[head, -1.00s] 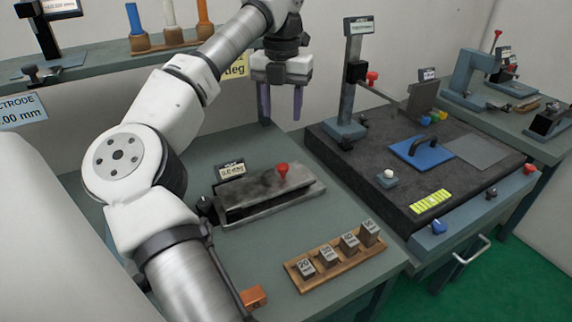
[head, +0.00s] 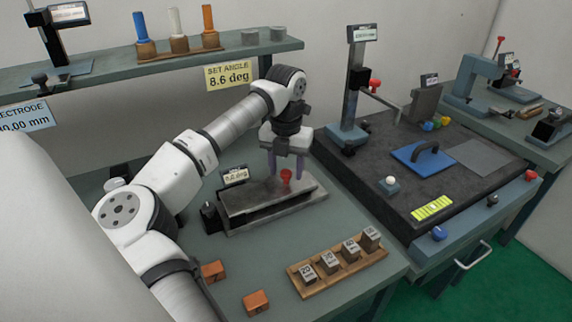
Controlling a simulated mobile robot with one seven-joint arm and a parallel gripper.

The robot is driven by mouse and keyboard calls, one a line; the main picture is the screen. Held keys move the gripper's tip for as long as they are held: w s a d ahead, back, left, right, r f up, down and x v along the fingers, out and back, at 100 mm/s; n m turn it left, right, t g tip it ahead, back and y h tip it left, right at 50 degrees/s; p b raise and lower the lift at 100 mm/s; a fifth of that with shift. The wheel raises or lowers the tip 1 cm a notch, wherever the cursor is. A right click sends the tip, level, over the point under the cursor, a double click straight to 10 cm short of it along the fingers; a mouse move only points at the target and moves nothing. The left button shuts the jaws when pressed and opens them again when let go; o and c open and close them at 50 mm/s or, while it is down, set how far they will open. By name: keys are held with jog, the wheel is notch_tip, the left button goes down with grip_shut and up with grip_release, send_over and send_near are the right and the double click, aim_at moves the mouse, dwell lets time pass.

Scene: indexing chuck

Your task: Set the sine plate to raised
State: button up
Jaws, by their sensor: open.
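The sine plate (head: 255,199) is a long grey metal bar on a base, on the left bench. A red knob (head: 286,176) stands up near its right end. The plate lies low, close along its base; I cannot tell its exact angle. A small display (head: 234,177) stands behind its left end, too small to read surely. My gripper (head: 286,172) points down over the right end of the plate. Its two purple fingers are apart, one on each side of the red knob as seen here. I cannot tell whether they touch it.
A wooden rack (head: 338,262) with several numbered blocks lies in front of the plate. Two orange blocks (head: 256,302) are at the front left. A yellow sign (head: 229,76) reads "SET ANGLE 8.6 deg". A dark surface plate (head: 400,205) with a height stand is to the right.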

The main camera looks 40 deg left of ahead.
jog(key=shift+f, duration=0.15)
grip_shut()
jog(key=shift+a, duration=0.1)
dwell(0.3)
